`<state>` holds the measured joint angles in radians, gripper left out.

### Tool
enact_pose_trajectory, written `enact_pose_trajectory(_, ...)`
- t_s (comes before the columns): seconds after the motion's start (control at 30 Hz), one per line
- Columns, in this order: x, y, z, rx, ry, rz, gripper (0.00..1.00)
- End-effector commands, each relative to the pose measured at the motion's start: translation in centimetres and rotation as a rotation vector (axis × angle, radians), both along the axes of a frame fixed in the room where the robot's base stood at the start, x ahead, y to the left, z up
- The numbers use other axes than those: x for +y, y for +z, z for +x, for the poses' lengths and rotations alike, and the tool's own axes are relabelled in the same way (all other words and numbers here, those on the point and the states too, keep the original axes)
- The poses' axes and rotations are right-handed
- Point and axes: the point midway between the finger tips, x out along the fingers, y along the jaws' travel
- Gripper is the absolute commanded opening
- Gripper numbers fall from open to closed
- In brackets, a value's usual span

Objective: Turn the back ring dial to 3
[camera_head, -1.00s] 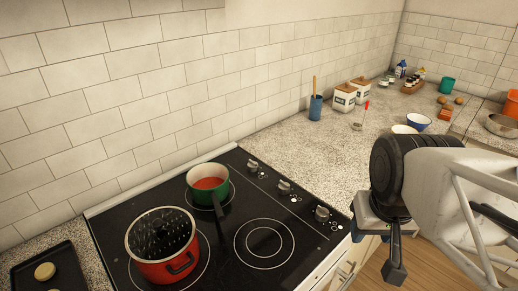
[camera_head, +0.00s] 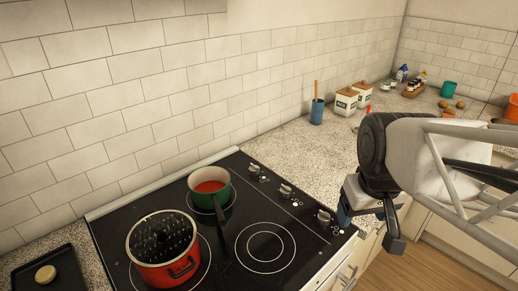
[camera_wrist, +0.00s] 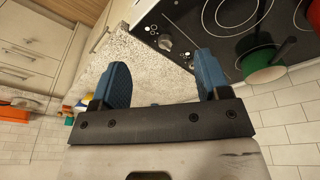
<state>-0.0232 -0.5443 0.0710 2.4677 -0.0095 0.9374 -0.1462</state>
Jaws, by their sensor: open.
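The black cooktop (camera_head: 215,240) has a row of three silver dials along its right side. The back dial (camera_head: 254,168) is nearest the wall, the middle dial (camera_head: 286,190) follows, and the front dial (camera_head: 324,216) is closest to my gripper (camera_head: 368,228). My gripper is open and empty, above and to the right of the front dial, apart from the dials. In the wrist view, blue fingers (camera_wrist: 162,65) are spread wide, with a dial (camera_wrist: 164,42) beyond the gap between them. The dial markings are too small to read.
A green pot (camera_head: 209,192) with red contents stands at the back of the cooktop, its dark handle pointing forward. A red pot (camera_head: 163,260) stands at front left. A blue utensil cup (camera_head: 317,112) and canisters (camera_head: 346,104) stand on the counter. Counter right of the dials is clear.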

Motion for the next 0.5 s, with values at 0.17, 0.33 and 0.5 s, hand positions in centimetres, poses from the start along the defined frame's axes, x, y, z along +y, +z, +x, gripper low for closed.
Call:
enact_pose_trajectory(0.17, 1.1, 0.5, 3.9, 0.021, 0.152, -0.026, 0.7)
enact_pose_trajectory(0.33, 2.3, 0.7, 7.5, 0.038, 0.299, -0.049, 0.7)
enact_pose_trajectory(0.5, 3.7, 0.6, 11.1, 0.054, 0.446, -0.07, 0.7)
